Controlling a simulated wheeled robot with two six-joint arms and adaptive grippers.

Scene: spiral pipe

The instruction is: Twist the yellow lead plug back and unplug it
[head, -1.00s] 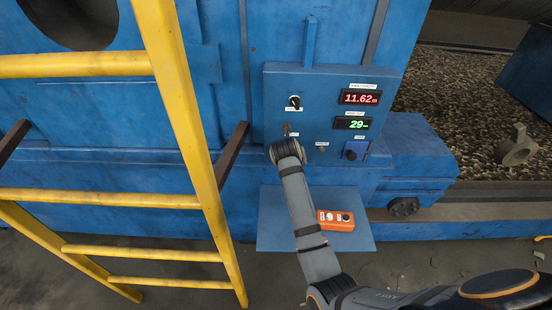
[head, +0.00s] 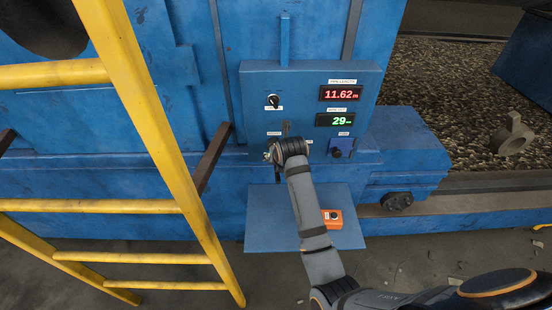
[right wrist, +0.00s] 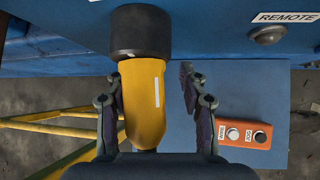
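The yellow lead plug (right wrist: 145,105) hangs down from a black round collar (right wrist: 140,33) under the panel in the right wrist view; a white stripe shows on its side. My right gripper (right wrist: 150,78) is open with one finger on each side of the plug. The left-hand finger is very close to it, and I cannot tell if it touches; a clear gap separates the right-hand finger from it. In the head view my right gripper (head: 278,151) is at the panel's lower edge and the plug is hidden. My left gripper is out of view.
The blue control panel (head: 306,82) carries a knob (head: 272,102) and two displays reading 11.62 and 29. An orange button box (head: 332,218) lies on the blue shelf (head: 262,225) below. A yellow ladder (head: 150,120) stands at the left.

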